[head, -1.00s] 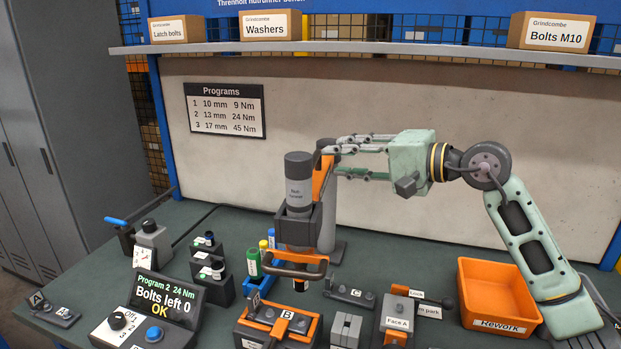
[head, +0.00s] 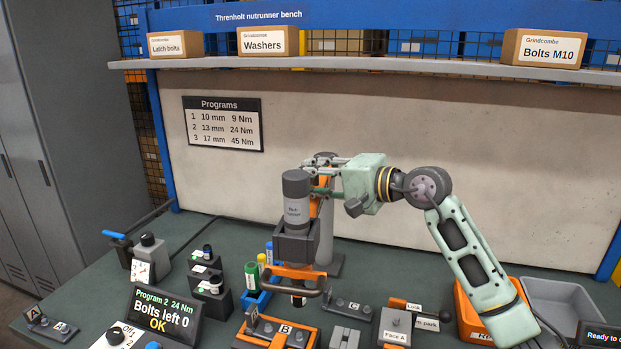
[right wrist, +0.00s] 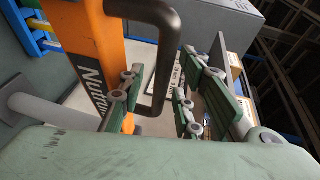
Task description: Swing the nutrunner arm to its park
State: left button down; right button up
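The nutrunner (head: 297,208), a dark grey cylinder, hangs upright from the orange nutrunner arm (head: 325,215) beside a grey post. A dark handle (head: 300,282) shows at its front. My right gripper (head: 325,180) reaches in from the right, its fingers around the top of the arm and partly hidden behind the nutrunner. In the right wrist view, its fingers are apart, with a dark bar (right wrist: 165,60) and the orange arm (right wrist: 95,65) close by; contact cannot be told. A label ending in "park" (head: 426,323) stands at the bench front right. My left gripper is not seen.
An orange Rework bin (head: 465,318) and a grey tray (head: 565,300) stand at right, under my right arm. Sockets in dark holders (head: 210,290), a display (head: 165,312) and fixture B (head: 270,335) crowd the front. A shelf (head: 370,63) with boxes runs above.

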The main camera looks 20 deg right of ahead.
jog(key=shift+c, duration=0.5)
grip_shut()
